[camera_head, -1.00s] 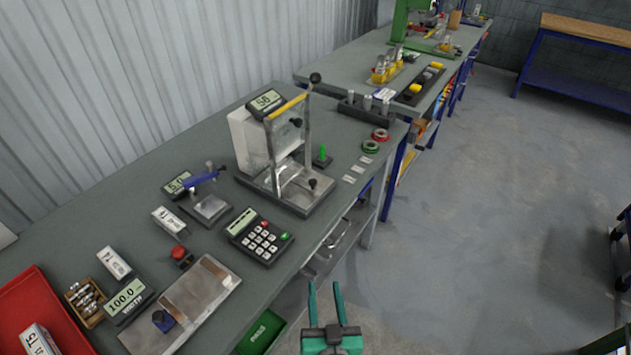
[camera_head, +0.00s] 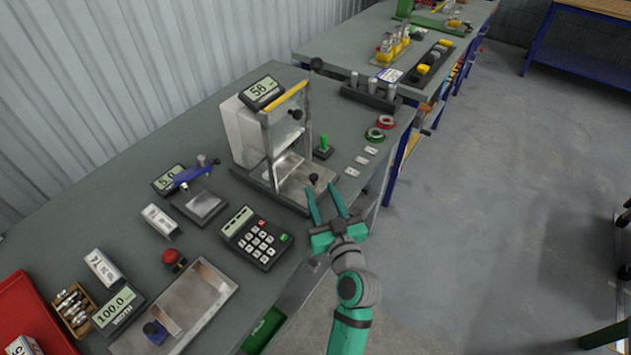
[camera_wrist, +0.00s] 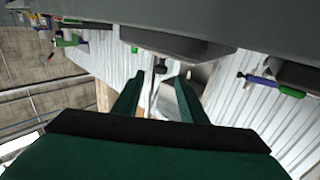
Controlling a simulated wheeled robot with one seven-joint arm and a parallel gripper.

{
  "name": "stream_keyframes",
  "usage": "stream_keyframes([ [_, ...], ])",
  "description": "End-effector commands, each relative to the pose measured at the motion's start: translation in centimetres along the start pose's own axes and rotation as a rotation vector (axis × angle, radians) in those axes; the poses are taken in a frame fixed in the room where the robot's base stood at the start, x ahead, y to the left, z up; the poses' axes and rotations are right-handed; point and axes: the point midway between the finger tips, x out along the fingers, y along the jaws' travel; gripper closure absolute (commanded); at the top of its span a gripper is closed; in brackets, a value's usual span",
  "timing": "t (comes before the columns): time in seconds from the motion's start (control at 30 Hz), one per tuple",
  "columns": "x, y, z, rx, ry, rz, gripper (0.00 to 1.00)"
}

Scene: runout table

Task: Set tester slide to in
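The tester (camera_head: 236,132) is a pale box with a display, a clear front guard and a yellow-edged frame, on the grey bench. Its metal slide (camera_head: 290,182) lies at the base, with a dark round knob (camera_head: 314,178) at the front. My gripper (camera_head: 322,189) is open and empty, in front of the tester with its fingertips close to the knob. In the wrist view, my gripper (camera_wrist: 158,82) has its fingers apart, and a dark knob (camera_wrist: 160,68) appears between and beyond the tips. I cannot tell whether they touch it.
A keypad unit (camera_head: 256,238) sits left of my gripper. A green-handled switch (camera_head: 324,147), small white labels (camera_head: 361,160) and red and green rings (camera_head: 375,134) lie to the right. A black block with metal cylinders (camera_head: 370,93) stands behind.

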Motion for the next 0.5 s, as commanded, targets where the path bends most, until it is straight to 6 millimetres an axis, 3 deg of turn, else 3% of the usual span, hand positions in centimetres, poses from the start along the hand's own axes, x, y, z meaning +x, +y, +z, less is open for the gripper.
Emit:
stream_keyframes([
  [0.2,3.3,-0.1,0.0,-0.002,0.0,-0.003,0.61],
  [0.5,4.8,-0.2,0.0,-0.001,-0.001,-0.003,0.61],
])
